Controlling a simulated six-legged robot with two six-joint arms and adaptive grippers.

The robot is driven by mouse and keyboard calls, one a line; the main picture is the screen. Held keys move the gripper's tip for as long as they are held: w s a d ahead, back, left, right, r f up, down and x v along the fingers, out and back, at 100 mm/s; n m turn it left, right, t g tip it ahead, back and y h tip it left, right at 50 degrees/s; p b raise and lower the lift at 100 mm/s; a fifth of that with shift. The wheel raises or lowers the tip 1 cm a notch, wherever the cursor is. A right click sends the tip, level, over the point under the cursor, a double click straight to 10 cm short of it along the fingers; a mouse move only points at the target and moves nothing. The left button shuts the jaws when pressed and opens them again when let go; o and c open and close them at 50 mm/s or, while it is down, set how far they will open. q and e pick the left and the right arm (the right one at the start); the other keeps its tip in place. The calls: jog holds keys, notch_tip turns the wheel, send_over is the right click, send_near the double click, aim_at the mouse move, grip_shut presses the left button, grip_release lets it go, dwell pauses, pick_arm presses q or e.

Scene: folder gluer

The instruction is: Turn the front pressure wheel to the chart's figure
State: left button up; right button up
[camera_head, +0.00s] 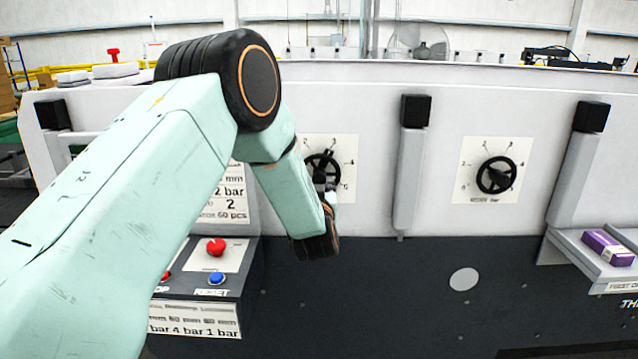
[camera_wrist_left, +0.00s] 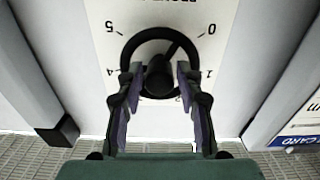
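The front pressure wheel (camera_head: 322,166) is a black handwheel on a white dial plate, partly behind my left arm. In the left wrist view the wheel (camera_wrist_left: 160,37) appears with its dial inverted; 5, 4, 1 and 0 are readable. One spoke slants from the hub toward the 0 side. My left gripper (camera_wrist_left: 160,68) has its fingers apart, one on each side of the hub, overlapping the rim; contact cannot be told. In the head view the gripper is mostly hidden by my wrist. A chart (camera_head: 232,190) reading "2 bar" is partly covered by my arm. My right gripper is out of view.
A second handwheel (camera_head: 496,175) is on a dial to the right. Between the dials stands a grey post with a black cap (camera_head: 415,111). Below left are a red button (camera_head: 216,247) and a blue button (camera_head: 217,278).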

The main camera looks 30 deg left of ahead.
pick_arm(q)
jog(key=shift+o, duration=1.4)
jog(key=shift+r, duration=0.3)
jog(key=shift+w+r, duration=0.1)
jog(key=shift+a, duration=0.1)
jog(key=v, duration=1.2)
